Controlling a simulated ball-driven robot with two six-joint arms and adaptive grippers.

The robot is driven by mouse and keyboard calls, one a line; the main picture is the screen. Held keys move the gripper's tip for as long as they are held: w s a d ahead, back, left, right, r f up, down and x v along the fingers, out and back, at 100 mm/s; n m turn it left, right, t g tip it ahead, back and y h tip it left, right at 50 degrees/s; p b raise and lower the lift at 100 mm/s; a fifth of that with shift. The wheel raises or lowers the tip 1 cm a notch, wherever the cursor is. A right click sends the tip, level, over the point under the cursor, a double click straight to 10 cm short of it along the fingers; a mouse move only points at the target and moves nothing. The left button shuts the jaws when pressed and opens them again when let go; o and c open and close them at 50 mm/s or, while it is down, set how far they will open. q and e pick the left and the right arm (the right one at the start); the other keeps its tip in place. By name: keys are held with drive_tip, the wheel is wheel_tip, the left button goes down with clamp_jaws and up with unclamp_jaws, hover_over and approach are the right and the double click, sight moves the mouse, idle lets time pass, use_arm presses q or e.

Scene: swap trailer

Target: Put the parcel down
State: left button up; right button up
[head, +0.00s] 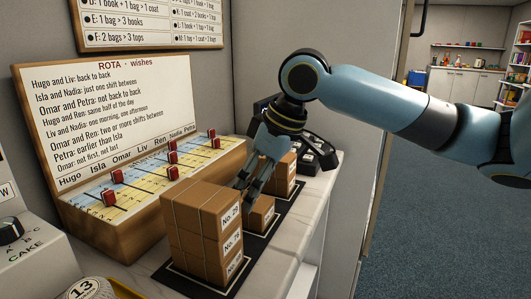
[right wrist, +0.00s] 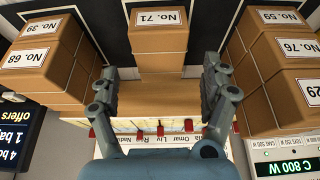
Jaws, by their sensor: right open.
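The parcel No. 71 (right wrist: 160,40) is a brown box with a white label, seen centrally in the right wrist view. In the head view it is the low single box (head: 262,214) between two stacks, partly hidden by my gripper. It rests on a black mat (head: 205,288). My right gripper (head: 247,186) points down at it from above. In the right wrist view the open fingers (right wrist: 160,70) stand apart, one toward each side of parcel No. 71, with nothing held between them. Whether they touch it I cannot tell. My left gripper is not in view.
A front stack (head: 198,238) of several parcels, No. 29 on top, stands close to my gripper. A rear stack (head: 283,174), with No. 39 and No. 68 (right wrist: 36,57), stands on its other side. The rota board (head: 150,190) with red pegs lies behind; a dark device (head: 318,152) stands beyond.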

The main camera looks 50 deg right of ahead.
drive_tip(key=p+v, duration=0.2)
drive_tip(key=v, duration=0.3)
drive_tip(key=shift+r, duration=0.15)
drive_tip(key=shift+p+v, duration=0.7)
drive_tip(key=shift+v, duration=0.05)
drive_tip(key=shift+s, duration=0.15)
